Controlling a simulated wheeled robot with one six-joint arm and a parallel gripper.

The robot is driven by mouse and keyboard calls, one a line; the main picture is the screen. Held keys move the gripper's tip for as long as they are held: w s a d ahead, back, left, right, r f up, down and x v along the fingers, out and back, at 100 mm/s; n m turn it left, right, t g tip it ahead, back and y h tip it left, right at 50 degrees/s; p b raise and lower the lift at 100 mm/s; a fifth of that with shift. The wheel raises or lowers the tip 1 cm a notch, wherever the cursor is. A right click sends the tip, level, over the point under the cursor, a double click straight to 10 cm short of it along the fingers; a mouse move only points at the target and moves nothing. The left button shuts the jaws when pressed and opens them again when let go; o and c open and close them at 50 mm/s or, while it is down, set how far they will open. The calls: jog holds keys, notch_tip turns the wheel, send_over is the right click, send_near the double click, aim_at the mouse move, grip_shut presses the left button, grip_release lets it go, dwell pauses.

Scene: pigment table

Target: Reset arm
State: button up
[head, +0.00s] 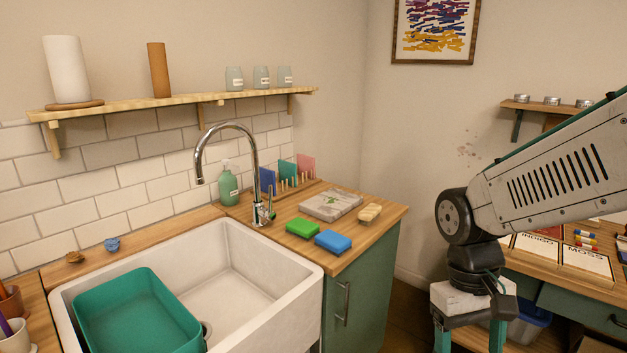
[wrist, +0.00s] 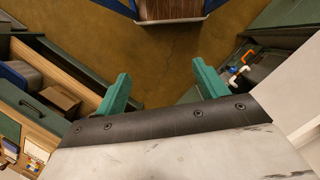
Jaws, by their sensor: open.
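My gripper (head: 470,336) hangs at the right of the head view below my grey arm, its two green fingers pointing down and apart. In the wrist view my gripper (wrist: 163,88) is open, with nothing between its fingers. Beyond the fingers is the brown floor (wrist: 175,60). In the head view the gripper is in front of the pigment table, to the right of the sink counter, and touches nothing that I can see. The fingertips are cut off by the lower edge of the head view.
A white sink (head: 255,283) holds a teal tub (head: 135,300). Cards marked INDIGO and MOSS lie on the table (head: 545,272) behind my arm. Open floor shows below the gripper.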

jog(key=s+d+r+m+t+y, duration=0.1)
jog(key=s+d+r+t, duration=0.2)
jog(key=s+r, duration=0.5)
jog(key=shift+s+r+m+t, duration=0.4)
jog(key=shift+t, duration=0.3)
